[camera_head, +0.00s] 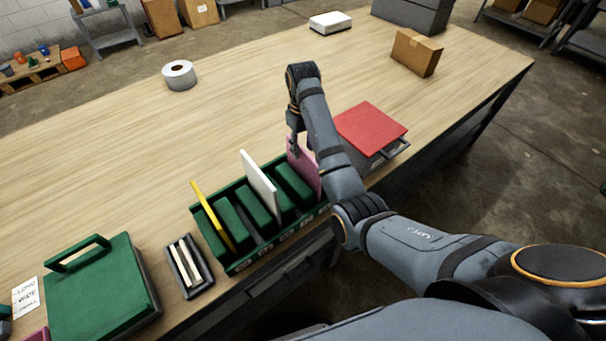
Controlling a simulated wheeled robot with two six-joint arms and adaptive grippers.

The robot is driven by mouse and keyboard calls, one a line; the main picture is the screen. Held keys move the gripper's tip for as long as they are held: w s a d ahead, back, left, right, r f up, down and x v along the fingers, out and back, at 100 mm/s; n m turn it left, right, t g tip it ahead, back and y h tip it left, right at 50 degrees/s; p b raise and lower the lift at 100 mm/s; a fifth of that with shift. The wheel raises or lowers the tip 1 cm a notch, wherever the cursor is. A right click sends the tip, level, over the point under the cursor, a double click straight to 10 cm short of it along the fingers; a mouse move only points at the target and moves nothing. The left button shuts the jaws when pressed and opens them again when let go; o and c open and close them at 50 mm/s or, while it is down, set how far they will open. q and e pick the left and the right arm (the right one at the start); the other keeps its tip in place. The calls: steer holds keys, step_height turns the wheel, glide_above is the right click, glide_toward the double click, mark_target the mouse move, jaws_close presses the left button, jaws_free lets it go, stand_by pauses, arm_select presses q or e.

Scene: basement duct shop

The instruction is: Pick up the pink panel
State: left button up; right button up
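The pink panel (303,172) stands upright in the right end of a green slotted rack (234,268) on the wooden table. My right arm reaches over from the right and partly hides the panel. My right gripper (294,151) points down at the panel's top left corner. Its fingertips are small and overlap the panel, so I cannot tell whether they are open or closed on it. My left gripper is not in view.
A white panel (258,182) and a yellow panel (213,216) stand in the same rack. A grey box with a red top (370,126) stands just right of my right arm. A green case (100,290) and a small grey tray (204,279) lie left of the rack. The table's middle is clear.

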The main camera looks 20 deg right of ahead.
mark_target(304, 158)
steer(key=shift+s+f+b, duration=0.2)
steer(key=shift+f+b, duration=0.15)
steer(key=shift+f, duration=0.2)
steer(key=shift+s+f+p, duration=0.2)
steer(key=shift+f+p, duration=0.05)
steer(key=shift+p, duration=0.3)
step_height(304, 158, down, 2)
steer(key=shift+f, duration=0.55)
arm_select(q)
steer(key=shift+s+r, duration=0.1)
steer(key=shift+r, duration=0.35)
arm_select(e)
jaws_close()
